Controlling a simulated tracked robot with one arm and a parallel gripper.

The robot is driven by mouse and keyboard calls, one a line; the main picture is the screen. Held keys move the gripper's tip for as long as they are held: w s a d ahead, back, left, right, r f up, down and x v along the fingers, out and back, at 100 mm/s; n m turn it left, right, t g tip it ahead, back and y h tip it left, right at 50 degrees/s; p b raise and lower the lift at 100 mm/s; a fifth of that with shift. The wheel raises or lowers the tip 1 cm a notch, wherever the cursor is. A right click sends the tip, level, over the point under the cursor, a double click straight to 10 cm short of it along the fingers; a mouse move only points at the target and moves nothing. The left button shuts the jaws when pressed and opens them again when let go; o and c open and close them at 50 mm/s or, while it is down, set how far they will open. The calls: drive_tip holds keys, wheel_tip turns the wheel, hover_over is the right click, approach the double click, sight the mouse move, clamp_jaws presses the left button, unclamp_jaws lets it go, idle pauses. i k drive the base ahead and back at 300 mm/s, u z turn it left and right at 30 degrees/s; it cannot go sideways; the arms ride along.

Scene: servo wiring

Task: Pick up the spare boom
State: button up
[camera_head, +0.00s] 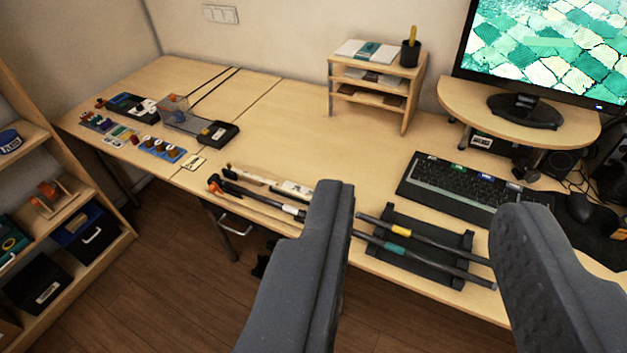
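Two dark rods lie side by side across a black cradle (432,270) at the desk's front edge. The far rod has a yellow band (401,231), and the near rod has a teal band (394,247). No readable label shows which of them is the spare boom. My gripper (430,205) is open and empty, with its two grey fingers wide apart in the foreground. The cradle shows between the fingers, beyond them.
Left of the left finger, dark rods with an orange end (214,184) lie along the front edge. A keyboard (470,187) lies behind the cradle. A monitor stand (520,115) and a small shelf (375,80) stand at the back. The middle desk is clear.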

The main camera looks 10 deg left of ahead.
sight(291, 210)
drive_tip(key=u, duration=0.15)
drive_tip(key=i, duration=1.1)
drive_tip(key=u, duration=0.75)
drive_tip(key=i, duration=0.3)
drive_tip(key=u, duration=0.3)
